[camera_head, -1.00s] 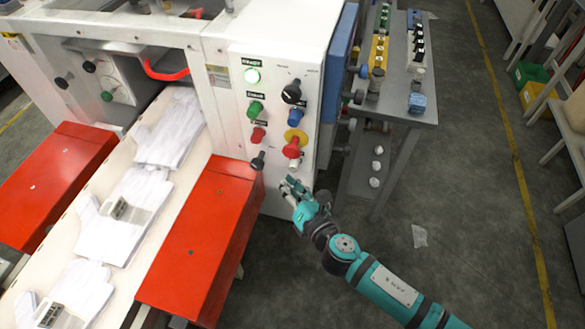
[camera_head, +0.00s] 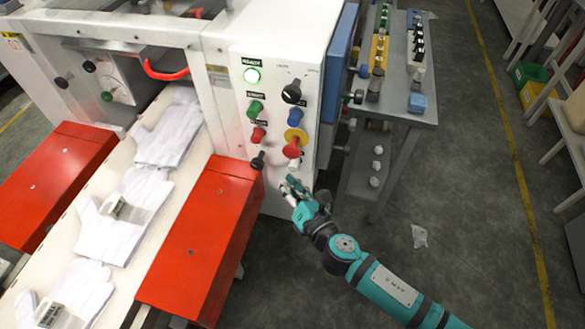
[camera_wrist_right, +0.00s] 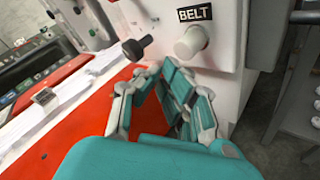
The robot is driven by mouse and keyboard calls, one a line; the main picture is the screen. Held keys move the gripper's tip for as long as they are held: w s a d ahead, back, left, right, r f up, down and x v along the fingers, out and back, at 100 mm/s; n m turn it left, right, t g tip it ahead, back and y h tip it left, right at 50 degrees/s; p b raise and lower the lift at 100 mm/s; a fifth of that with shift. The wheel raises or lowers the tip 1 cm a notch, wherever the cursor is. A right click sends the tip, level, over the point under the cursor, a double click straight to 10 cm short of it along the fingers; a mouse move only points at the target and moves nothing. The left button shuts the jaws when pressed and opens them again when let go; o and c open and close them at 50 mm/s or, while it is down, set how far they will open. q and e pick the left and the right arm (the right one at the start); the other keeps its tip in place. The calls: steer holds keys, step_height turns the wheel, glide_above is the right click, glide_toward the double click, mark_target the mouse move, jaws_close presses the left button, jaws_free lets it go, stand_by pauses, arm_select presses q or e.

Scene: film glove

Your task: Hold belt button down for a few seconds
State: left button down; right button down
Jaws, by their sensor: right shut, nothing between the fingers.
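The belt button is a white round knob (camera_wrist_right: 190,42) below a black BELT label in the right wrist view. In the head view the white button (camera_head: 295,163) shows low on the panel, just below the red mushroom button, partly hidden by it. My right gripper (camera_head: 287,183) is just below the button, its teal fingers pointing up toward the panel. In the right wrist view the gripper (camera_wrist_right: 164,72) is shut and empty, its tips below and left of the button, with a visible gap to it. My left gripper is not in view.
A black knob (camera_wrist_right: 138,46) sticks out left of the button, close to my fingers. A red mushroom button (camera_head: 292,150) sits above it. A red guard (camera_head: 204,240) borders the belt with white gloves (camera_head: 138,215). A grey side table (camera_head: 405,95) stands right of the machine.

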steer(key=shift+w, duration=0.1)
steer(key=shift+w+d, duration=0.1)
steer(key=shift+w, duration=0.25)
steer(key=shift+w+d, duration=0.2)
steer(key=shift+w, duration=0.2)
stand_by(2.3)
steer(key=shift+s, duration=0.1)
stand_by(1.8)
steer(key=shift+s+a, duration=0.3)
steer(key=shift+s, duration=0.45)
steer(key=s, duration=0.1)
steer(key=s+a, duration=0.1)
steer(key=s, duration=0.2)
steer(key=shift+s+a, duration=0.3)
steer(key=shift+s, duration=0.05)
